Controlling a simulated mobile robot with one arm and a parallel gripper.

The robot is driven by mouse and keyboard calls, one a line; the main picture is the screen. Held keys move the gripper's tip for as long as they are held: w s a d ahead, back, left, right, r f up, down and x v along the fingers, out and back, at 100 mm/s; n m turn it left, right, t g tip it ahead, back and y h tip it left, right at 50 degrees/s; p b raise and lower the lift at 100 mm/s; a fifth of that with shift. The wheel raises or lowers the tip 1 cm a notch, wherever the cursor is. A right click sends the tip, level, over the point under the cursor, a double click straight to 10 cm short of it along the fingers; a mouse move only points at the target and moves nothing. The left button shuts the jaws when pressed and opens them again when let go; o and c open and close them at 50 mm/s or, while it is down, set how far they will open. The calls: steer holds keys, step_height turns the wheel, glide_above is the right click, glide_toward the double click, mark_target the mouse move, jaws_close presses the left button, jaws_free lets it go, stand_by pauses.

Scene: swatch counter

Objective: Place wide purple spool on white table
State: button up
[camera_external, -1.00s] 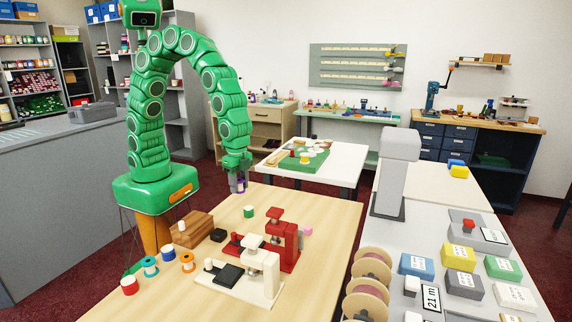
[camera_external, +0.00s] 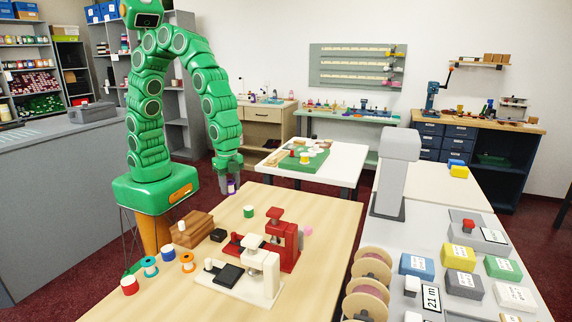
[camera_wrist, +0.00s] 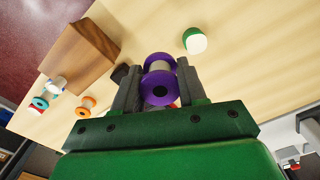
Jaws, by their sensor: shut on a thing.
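My gripper (camera_external: 229,185) is shut on the wide purple spool (camera_external: 231,187) and holds it in the air past the far left edge of the wooden table. In the wrist view the spool (camera_wrist: 158,80) has purple flanges and a pale middle, between the two dark fingers of my gripper (camera_wrist: 158,88). The white table (camera_external: 345,167) stands farther back, to the right of my gripper. Its top carries a green mat (camera_external: 315,163) with several small items on it.
The wooden table (camera_external: 330,215) holds a green spool (camera_external: 249,211), a wooden block (camera_external: 192,228), a red press (camera_external: 287,245), a white press (camera_external: 262,275) and several small spools at its left. The near part of the white tabletop is bare.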

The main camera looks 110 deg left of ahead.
steer(key=w+f, duration=0.2)
steer(key=w, duration=0.3)
glide_above(255, 228)
steer(key=shift+s+a+f, duration=0.1)
steer(key=shift+f, duration=1.35)
steer(key=shift+s+a+f, duration=0.1)
steer(key=shift+f, duration=1.35)
steer(key=shift+w+d+f, duration=0.1)
steer(key=shift+w+f, duration=0.05)
steer(key=shift+f, duration=1.55)
steer(key=shift+f, duration=0.15)
steer(key=o, duration=1.1)
steer(key=shift+r, duration=0.2)
step_height(255, 228, up, 11)
steer(key=shift+o, duration=0.5)
steer(key=shift+r, duration=0.5)
